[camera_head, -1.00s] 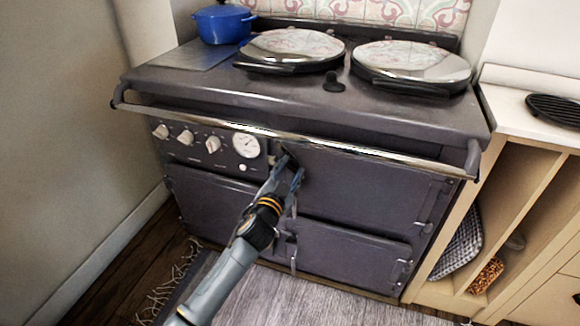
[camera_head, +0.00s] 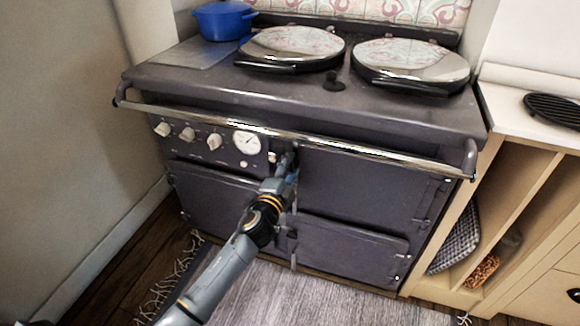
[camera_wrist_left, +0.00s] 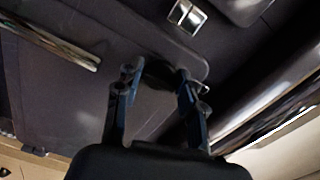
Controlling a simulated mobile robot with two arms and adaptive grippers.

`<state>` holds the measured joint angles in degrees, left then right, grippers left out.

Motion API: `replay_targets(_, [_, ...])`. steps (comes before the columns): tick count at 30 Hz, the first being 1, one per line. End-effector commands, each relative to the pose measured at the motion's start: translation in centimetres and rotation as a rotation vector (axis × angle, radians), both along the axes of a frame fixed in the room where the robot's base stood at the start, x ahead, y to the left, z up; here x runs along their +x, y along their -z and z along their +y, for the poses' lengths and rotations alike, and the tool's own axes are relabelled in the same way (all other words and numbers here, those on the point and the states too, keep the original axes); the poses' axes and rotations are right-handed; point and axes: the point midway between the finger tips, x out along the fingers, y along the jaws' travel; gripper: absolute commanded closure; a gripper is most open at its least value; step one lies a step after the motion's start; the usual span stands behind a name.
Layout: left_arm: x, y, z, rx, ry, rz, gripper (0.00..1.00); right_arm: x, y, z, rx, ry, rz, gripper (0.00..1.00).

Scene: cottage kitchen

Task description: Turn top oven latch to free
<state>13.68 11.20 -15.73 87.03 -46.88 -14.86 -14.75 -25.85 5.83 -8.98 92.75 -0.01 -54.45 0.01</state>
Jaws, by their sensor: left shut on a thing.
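The top oven door (camera_head: 365,190) is the large dark panel at the upper right of the range front, and it is closed. Its latch sits at the door's left edge, mostly hidden behind my left gripper (camera_head: 287,168) in the head view. In the left wrist view the dark latch (camera_wrist_left: 158,74) lies between the two fingers of the left gripper (camera_wrist_left: 157,80), which is shut on it. Its exact angle is hard to tell in the dark. My right gripper is not in view.
A chrome rail (camera_head: 290,136) runs across the range front just above the gripper. Control knobs (camera_head: 188,133) and a round gauge (camera_head: 247,142) are to the left. The lower oven door (camera_head: 350,250) is closed. A blue pot (camera_head: 222,20) stands on top.

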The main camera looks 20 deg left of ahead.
Motion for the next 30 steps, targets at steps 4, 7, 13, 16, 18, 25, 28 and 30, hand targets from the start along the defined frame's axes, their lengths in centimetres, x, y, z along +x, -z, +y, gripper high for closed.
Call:
replay_targets(4, [0.00,-0.02,-0.07,0.034,0.001,-0.001,1.00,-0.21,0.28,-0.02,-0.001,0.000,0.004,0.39])
replay_targets(7, [0.00,-0.01,-0.07,0.046,0.001,-0.002,1.00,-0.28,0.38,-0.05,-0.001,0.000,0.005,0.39])
replay_targets(13, [0.00,0.01,-0.08,0.054,0.002,-0.002,1.00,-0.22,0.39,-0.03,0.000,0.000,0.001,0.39])
replay_targets(16, [0.00,0.01,-0.08,0.054,0.002,-0.002,1.00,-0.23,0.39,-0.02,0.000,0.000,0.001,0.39])
replay_targets(18, [0.00,0.01,-0.08,0.054,0.002,-0.002,1.00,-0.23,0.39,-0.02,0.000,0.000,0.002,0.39])
replay_targets(25, [-0.01,0.02,-0.06,0.053,0.001,-0.002,0.41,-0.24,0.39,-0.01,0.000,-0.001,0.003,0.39])
replay_targets(28, [-0.01,0.02,-0.04,0.052,0.001,-0.002,0.41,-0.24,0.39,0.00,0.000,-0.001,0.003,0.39])
replay_targets(30, [-0.01,0.01,-0.03,0.051,0.001,-0.002,0.41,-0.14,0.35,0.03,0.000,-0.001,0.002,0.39])
